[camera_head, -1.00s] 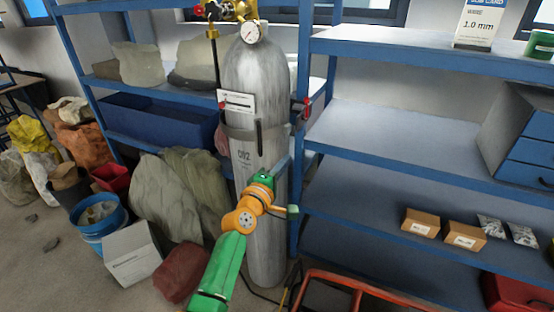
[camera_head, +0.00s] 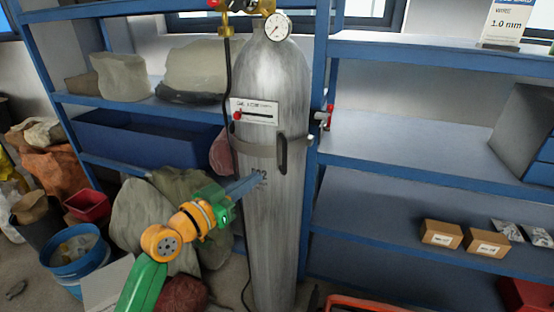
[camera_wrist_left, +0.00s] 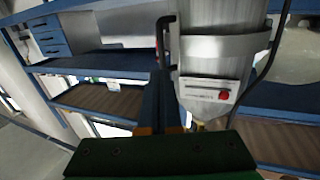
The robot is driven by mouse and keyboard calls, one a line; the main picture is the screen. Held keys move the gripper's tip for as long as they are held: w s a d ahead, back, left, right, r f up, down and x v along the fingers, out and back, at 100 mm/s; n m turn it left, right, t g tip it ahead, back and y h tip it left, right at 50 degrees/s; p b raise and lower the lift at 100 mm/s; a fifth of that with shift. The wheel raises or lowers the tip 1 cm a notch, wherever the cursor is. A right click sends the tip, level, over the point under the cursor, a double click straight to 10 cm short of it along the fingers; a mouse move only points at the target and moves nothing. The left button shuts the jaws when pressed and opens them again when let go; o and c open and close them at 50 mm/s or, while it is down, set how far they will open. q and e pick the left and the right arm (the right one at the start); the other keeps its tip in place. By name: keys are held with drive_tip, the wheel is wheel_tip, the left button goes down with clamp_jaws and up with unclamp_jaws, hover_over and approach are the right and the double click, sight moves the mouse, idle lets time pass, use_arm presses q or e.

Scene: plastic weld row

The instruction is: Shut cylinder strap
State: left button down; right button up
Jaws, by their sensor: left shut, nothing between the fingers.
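A tall grey gas cylinder (camera_head: 268,222) stands upright against the blue shelving. A grey strap (camera_head: 256,147) crosses its front below the gauge, with a black upright handle (camera_head: 282,155) on it. I cannot tell whether the strap is fastened. My left gripper (camera_head: 260,181) is shut and empty, pointing right in front of the cylinder, below the strap and left of the handle. In the left wrist view, which is upside down, the shut fingers (camera_wrist_left: 161,78) point towards the black handle (camera_wrist_left: 165,38), beside the strap (camera_wrist_left: 225,45). Contact is unclear. My right gripper is out of view.
A red-handled fitting (camera_head: 327,117) sits at the shelf post right of the cylinder. A white label with a red knob (camera_head: 255,111) is above the strap. Sacks (camera_head: 143,220) and a blue bucket (camera_head: 75,250) crowd the floor at left. Blue shelves (camera_head: 400,135) stand at right.

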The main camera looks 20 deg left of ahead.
sight(283, 158)
use_arm(q)
drive_tip(key=p+x, duration=0.1)
drive_tip(key=x, duration=0.7)
drive_tip(key=shift+w+a, duration=0.1)
drive_tip(key=shift+a, duration=0.1)
drive_tip(key=shift+w+d, duration=0.3)
drive_tip(key=shift+w, duration=0.2)
drive_tip(key=shift+a, duration=0.1)
drive_tip(key=shift+f, duration=0.1)
drive_tip(key=w+b, duration=0.1)
drive_tip(key=w+d+b, duration=0.2)
drive_tip(key=shift+w+d+r, duration=0.1)
drive_tip(key=shift+d+r, duration=0.15)
